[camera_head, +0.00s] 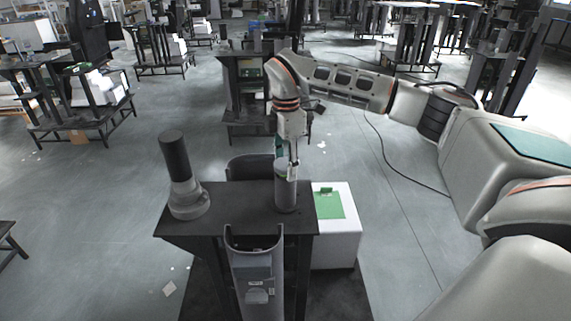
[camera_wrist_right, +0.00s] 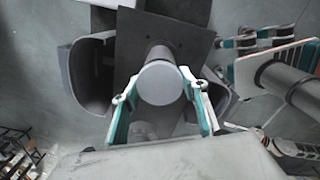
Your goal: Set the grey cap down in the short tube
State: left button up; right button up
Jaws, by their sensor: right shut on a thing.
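The grey cap (camera_wrist_right: 160,83) shows as a round, light grey disc between the fingers of my right gripper (camera_wrist_right: 161,92) in the wrist view. My right gripper (camera_head: 287,167) is shut on it and points down over the right side of the dark table. The short tube (camera_head: 286,194) stands upright on the table directly under the gripper. The cap is in line with the tube's top; whether it is seated or just above is hidden by the fingers. My left gripper does not show clearly in either view.
The dark table (camera_head: 235,222) also bears a taller column (camera_head: 178,165) with a grey base at the left. Grey bins are at its front (camera_head: 242,262) and back (camera_head: 249,168). A white box (camera_head: 345,232) with a green patch stands right. The tabletop between column and tube is clear.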

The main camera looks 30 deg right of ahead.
jog(key=shift+f, duration=0.1)
jog(key=o, duration=1.2)
jog(key=shift+r, duration=3.5)
jog(key=shift+s+f, duration=0.1)
